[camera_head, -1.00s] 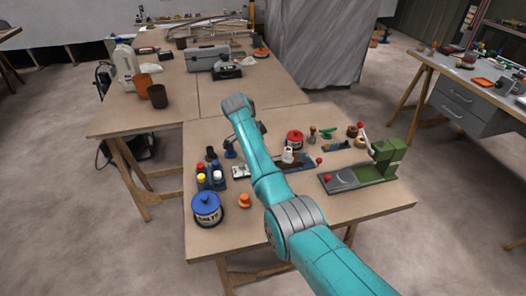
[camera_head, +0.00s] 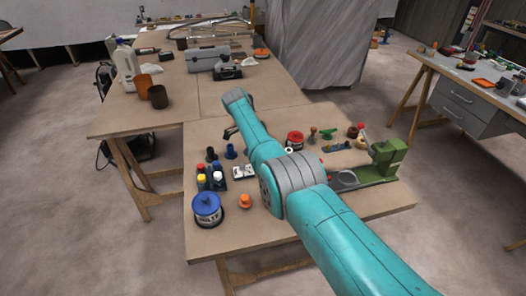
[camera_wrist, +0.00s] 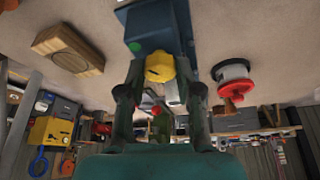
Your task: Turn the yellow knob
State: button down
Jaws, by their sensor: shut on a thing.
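The yellow knob (camera_wrist: 160,68) shows in the wrist view on a blue-grey box (camera_wrist: 150,28) with a green dot on its face. My gripper (camera_wrist: 159,80) has one finger on each side of the knob and is shut on it. In the head view the knob cannot be made out. There my arm covers part of the workbench (camera_head: 300,222), and the gripper tips are mostly hidden behind my arm.
A blue-lidded tin (camera_head: 207,208) and an orange knob-like piece (camera_head: 245,201) stand at the bench's left front. Several bottles (camera_head: 211,176) stand behind them. A green press (camera_head: 386,160) is at the right. A wooden block (camera_wrist: 68,48) shows in the wrist view.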

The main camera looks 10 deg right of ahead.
jog(key=shift+f, duration=0.1)
dwell(0.3)
jog(key=c, duration=0.8)
grip_release()
jog(key=v, duration=1.2)
